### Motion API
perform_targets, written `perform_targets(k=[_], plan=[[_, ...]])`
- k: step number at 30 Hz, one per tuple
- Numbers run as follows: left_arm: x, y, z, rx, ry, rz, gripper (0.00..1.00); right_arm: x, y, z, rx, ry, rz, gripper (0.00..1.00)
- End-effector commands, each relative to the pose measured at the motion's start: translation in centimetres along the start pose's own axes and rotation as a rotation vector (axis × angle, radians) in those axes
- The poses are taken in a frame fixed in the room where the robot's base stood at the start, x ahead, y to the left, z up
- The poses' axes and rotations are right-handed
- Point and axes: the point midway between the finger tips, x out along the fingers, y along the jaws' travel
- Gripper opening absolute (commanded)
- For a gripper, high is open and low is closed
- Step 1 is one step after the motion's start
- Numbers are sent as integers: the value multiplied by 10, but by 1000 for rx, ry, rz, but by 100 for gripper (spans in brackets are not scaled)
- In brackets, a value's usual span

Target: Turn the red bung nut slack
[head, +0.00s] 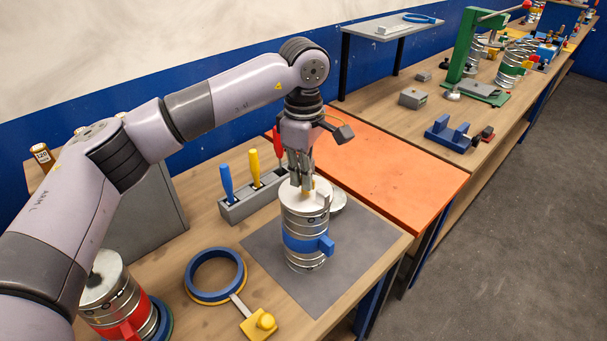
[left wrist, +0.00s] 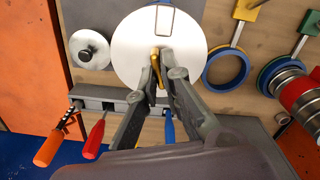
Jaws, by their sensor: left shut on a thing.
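My left gripper (head: 301,184) points down at the lid of a ribbed metal drum (head: 304,222) with a blue band and blue block. In the left wrist view the left gripper (left wrist: 160,66) is shut on a small brass-coloured piece (left wrist: 157,60) at the edge of the pale round lid (left wrist: 135,45). A second ribbed drum (head: 100,290) with a red band and red block (head: 130,328) stands at the lower left. It also shows at the right edge of the left wrist view (left wrist: 299,92). I cannot make out a separate red nut. My right gripper is out of view.
A grey rack (head: 240,208) with upright coloured handles stands behind the drum. A blue ring (head: 190,285) and a yellow block (head: 258,326) lie in front. A silver disc (left wrist: 90,49) lies beside the drum. An orange board (head: 400,175) to the right is clear.

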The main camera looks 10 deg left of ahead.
Motion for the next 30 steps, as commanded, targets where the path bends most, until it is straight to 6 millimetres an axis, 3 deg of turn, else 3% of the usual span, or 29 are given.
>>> perform_targets(k=[15, 30], plan=[[1, -1, 0, -332, -1, 2, 0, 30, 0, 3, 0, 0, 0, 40], [-1, -2, 1, -482, -1, 2, 0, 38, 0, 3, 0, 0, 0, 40]])
